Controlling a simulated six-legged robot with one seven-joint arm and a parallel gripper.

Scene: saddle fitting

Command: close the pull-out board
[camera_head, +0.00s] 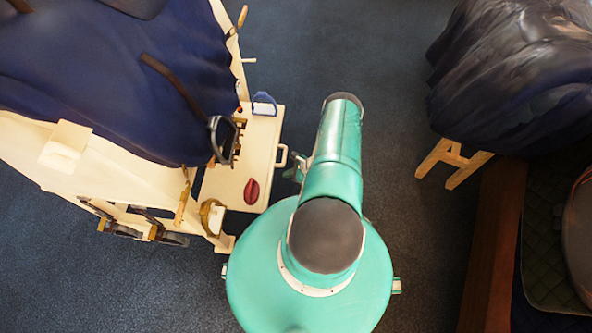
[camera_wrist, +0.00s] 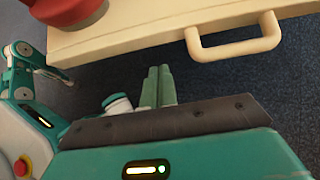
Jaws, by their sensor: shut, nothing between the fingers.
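The pull-out board (camera_head: 226,184) is a pale wooden shelf. It sticks out to the right from the wooden stand on the left in the head view. Its cream handle (camera_head: 283,156) is on the right edge. In the wrist view the board (camera_wrist: 140,28) crosses the top, with the loop handle (camera_wrist: 235,48) on its near edge. My gripper (camera_wrist: 158,86) is shut and empty, below and left of the handle in that view, apart from it. In the head view, only a small part of it shows beside my arm, close to the handle.
A dark red oval object (camera_head: 251,191) and a blue item (camera_head: 264,103) lie on the board. A dark blue draped load (camera_head: 95,75) with straps covers the stand (camera_head: 95,165). A second draped stand (camera_head: 515,75) is at upper right. Dark carpet (camera_head: 330,45) is clear between.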

